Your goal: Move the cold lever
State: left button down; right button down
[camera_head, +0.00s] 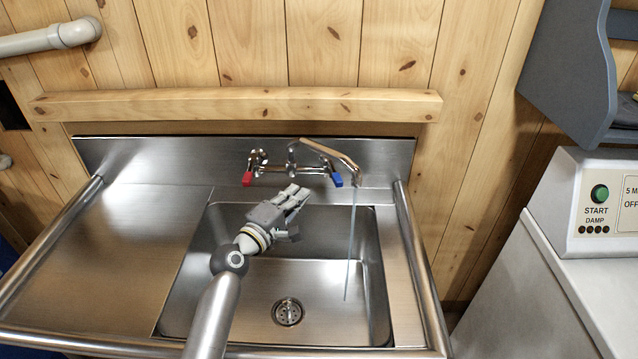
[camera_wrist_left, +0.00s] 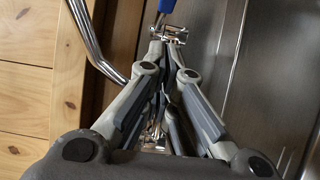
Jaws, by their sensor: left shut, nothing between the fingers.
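The cold lever (camera_head: 337,180) is blue and sits at the right end of the wall faucet (camera_head: 292,168). It also shows at the top edge of the left wrist view (camera_wrist_left: 166,6), just beyond my fingertips and partly cut off. My left gripper (camera_head: 299,192) is shut and empty, over the back of the sink basin, to the left of the cold lever and slightly below it in the head view. A gap shows between the fingers and the lever there. The red lever (camera_head: 248,179) is at the faucet's left end. My right gripper is not in view.
A thin stream of water (camera_head: 351,240) falls from the faucet spout (camera_head: 335,152), which points right, into the steel basin (camera_head: 230,285). A wooden rail (camera_head: 235,104) runs above. A white machine (camera_head: 560,270) stands at right. The left drainboard (camera_head: 110,255) is clear.

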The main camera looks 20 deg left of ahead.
aim_at(333, 180)
pick_arm(q)
jog(key=w+d+p, duration=0.1)
jog(key=w+d, duration=0.3)
jog(key=w, duration=0.1)
jog(key=shift+w, duration=0.15)
jog(key=shift+d, duration=0.1)
jog(key=shift+w+d+p, duration=0.15)
jog(key=shift+w+d, duration=0.05)
jog(key=shift+d, duration=0.3)
jog(key=shift+w+d+p, duration=0.15)
jog(key=shift+w+d, duration=0.05)
jog(key=shift+d, duration=0.3)
jog(key=shift+a, duration=0.1)
